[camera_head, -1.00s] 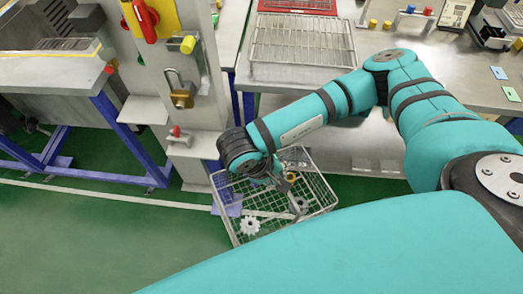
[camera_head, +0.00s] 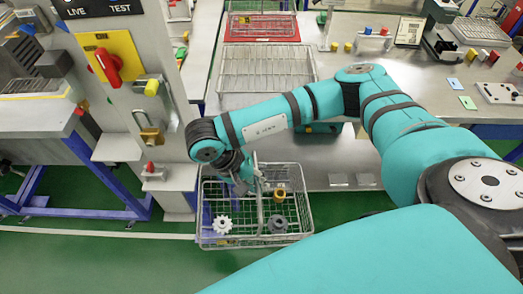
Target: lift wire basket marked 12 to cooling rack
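The wire basket (camera_head: 306,212) hangs or stands low in front of the bench, below its front edge; I cannot tell if it touches anything beneath. It holds a white gear (camera_head: 222,225), a dark grey ring part (camera_head: 278,223) and a brass-coloured part (camera_head: 279,194). No number 12 is readable on it. My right gripper (camera_head: 245,182) points down at the basket, beside its grey handle; its fingertips are small and partly hidden, so its grip is unclear. A wire rack (camera_head: 267,68), likely the cooling rack, lies empty on the bench. My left gripper is out of view.
A grey post with a red rotary switch (camera_head: 107,66) and a brass padlock (camera_head: 151,136) stands left of the basket. A blue-legged table (camera_head: 35,130) is farther left. Small coloured parts and a display sit right on the bench.

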